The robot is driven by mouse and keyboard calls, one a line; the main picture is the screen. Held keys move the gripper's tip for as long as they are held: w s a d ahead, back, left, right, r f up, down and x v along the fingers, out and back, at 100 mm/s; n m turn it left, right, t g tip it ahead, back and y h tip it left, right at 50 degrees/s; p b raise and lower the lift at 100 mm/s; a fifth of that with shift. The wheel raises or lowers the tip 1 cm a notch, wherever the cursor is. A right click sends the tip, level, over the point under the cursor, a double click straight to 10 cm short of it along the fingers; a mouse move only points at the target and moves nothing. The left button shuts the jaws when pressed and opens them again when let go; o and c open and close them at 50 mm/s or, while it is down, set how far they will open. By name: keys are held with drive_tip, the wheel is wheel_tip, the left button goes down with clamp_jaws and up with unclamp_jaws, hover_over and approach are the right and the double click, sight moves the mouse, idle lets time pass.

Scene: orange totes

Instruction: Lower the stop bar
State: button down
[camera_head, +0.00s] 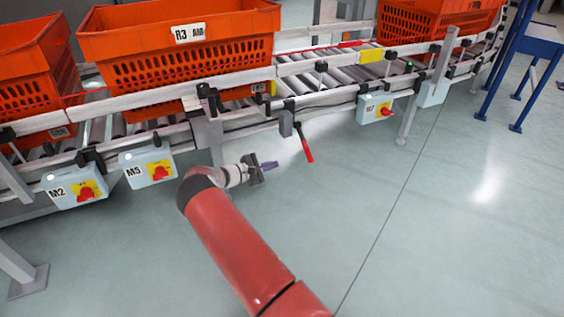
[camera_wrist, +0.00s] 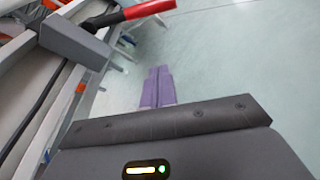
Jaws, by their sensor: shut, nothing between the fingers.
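A lever with a black shaft and red grip (camera_head: 307,150) hangs from a grey housing (camera_head: 286,122) on the conveyor's front side, slanting down to the right. In the wrist view its red grip (camera_wrist: 148,10) crosses the top, beside the grey housing (camera_wrist: 75,42). A thin red strip (camera_head: 352,43) shows at the rollers behind; I cannot tell whether it is the stop bar. My gripper (camera_head: 272,164) has purple fingers, shut together and empty, left of the red grip and apart from it. The fingers also show in the wrist view (camera_wrist: 158,88).
An orange tote marked R3 AM (camera_head: 180,60) sits on the conveyor, with others to the left (camera_head: 35,70) and far right (camera_head: 430,20). Switch boxes M2 (camera_head: 62,192), M5 (camera_head: 135,170) and M7 (camera_head: 368,108) hang along the front rail.

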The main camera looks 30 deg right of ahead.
sight(304, 144)
drive_tip(key=s+d+r, duration=0.1)
drive_tip(key=s+d, duration=0.1)
drive_tip(key=d, duration=0.8)
drive_tip(key=shift+s+r, duration=0.15)
drive_tip(key=shift+r, duration=0.1)
drive_tip(key=shift+d, duration=0.1)
